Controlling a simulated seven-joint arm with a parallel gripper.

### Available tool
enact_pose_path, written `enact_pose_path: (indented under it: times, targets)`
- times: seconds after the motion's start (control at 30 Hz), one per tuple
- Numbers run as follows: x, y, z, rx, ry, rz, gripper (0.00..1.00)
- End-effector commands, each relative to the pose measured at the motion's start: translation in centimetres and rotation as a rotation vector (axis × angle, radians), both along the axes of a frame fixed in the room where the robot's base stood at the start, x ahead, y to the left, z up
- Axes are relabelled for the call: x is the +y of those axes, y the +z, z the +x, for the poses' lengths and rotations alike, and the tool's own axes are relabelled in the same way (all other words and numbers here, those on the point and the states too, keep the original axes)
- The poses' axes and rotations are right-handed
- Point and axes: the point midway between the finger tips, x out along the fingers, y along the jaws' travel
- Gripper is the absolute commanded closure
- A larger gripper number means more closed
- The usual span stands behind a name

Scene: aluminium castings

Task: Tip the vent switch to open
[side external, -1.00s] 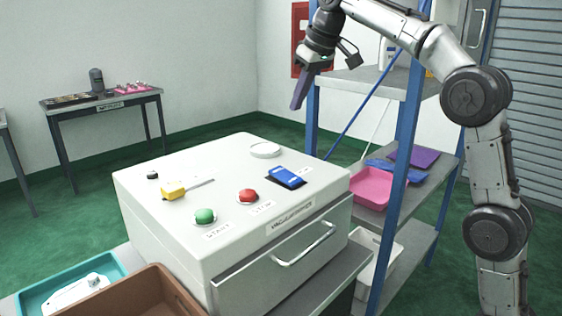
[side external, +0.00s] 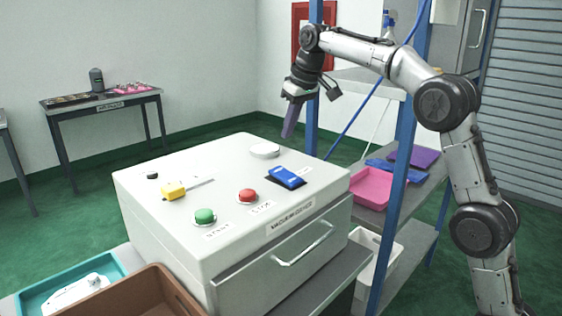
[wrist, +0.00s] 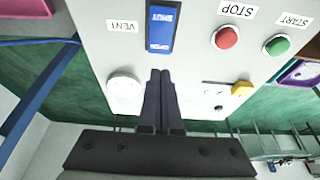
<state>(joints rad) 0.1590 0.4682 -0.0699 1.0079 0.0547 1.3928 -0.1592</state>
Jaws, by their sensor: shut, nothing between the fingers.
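The vent switch (side external: 286,177) is a blue rocker in a black frame on the top of the white vacuum unit. In the wrist view the blue rocker (wrist: 160,27) carries the words SHUT and OPEN, with OPEN at the end nearer my fingers and a VENT label (wrist: 122,26) beside it. Which end is pressed in I cannot tell. My gripper (side external: 289,136) is shut and empty, raised above the unit's back edge, behind the switch. In the wrist view its fingertips (wrist: 160,72) point toward the OPEN end, apart from it.
A red STOP button (side external: 247,196), a green START button (side external: 205,216) and a yellow-handled lever (side external: 173,191) share the top. A round white cap (side external: 265,150) lies near the back edge. A blue-posted shelf (side external: 406,150) stands close on the right.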

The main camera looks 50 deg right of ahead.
Motion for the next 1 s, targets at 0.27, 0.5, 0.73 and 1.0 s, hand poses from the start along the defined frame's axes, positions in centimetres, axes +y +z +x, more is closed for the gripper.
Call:
enact_pose_path:
  times: [0.27,0.5,0.73,1.0]
  targets:
    - [0.1,-5.3,1.8,0.005,0.001,0.001,1.00]
    - [0.1,-8.7,2.5,0.002,0.001,0.000,1.00]
    - [0.0,-9.8,2.7,0.000,0.001,0.000,1.00]
    - [0.0,-9.9,2.7,0.000,0.000,0.000,1.00]
